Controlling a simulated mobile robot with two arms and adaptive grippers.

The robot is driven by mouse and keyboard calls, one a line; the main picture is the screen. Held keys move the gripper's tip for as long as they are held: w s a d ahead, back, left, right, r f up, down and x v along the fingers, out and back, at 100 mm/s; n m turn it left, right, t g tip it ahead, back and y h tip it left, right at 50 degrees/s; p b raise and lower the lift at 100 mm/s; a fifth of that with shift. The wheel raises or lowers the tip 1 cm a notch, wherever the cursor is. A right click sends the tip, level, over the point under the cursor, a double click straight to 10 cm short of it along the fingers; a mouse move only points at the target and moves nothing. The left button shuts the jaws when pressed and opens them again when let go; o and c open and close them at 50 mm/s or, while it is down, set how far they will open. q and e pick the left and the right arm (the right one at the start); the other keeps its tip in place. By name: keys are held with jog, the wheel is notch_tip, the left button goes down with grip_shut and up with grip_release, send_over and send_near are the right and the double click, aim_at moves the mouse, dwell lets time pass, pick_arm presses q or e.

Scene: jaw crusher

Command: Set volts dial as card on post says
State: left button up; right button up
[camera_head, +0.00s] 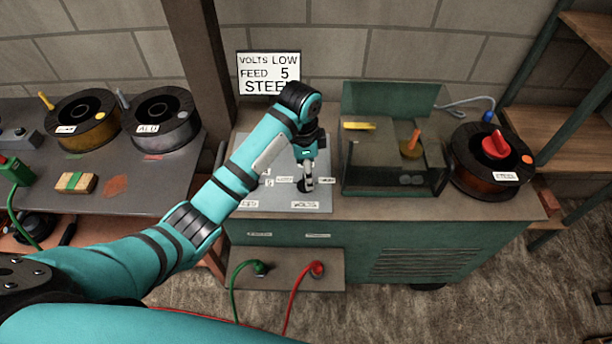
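The card (262,66) beside the brown post (203,62) reads "VOLTS LOW", "FEED 5" and "STEEL"; my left arm covers part of the last line. Below it, a pale control panel (285,203) with small labels lies on the green machine. My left gripper (306,186) points down over the panel, just above the label that seems to read "VOLTS" (305,204). A dark round part, likely the volts dial, is mostly hidden at its fingertips, so its setting and the grip cannot be made out.
An open green box (388,178) stands right of the panel, then a spool with a red knob (484,162). Left is a table (135,190) with two spools and a wood block. Green (259,268) and red (317,269) plugs sit on the low shelf.

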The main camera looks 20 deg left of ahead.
pick_arm(q)
jog(key=w+a+r+m, duration=0.2)
jog(key=w+r, duration=0.2)
jog(key=r, duration=0.4)
jog(key=shift+g+y, duration=0.3)
jog(key=f, duration=0.8)
jog(key=f+p, duration=0.1)
jog(key=f, duration=0.8)
jog(key=shift+d+f+p, duration=0.2)
jog(key=shift+f+p, duration=0.05)
jog(key=shift+p, duration=0.05)
jog(key=c, duration=1.2)
jog(key=shift+o, duration=0.2)
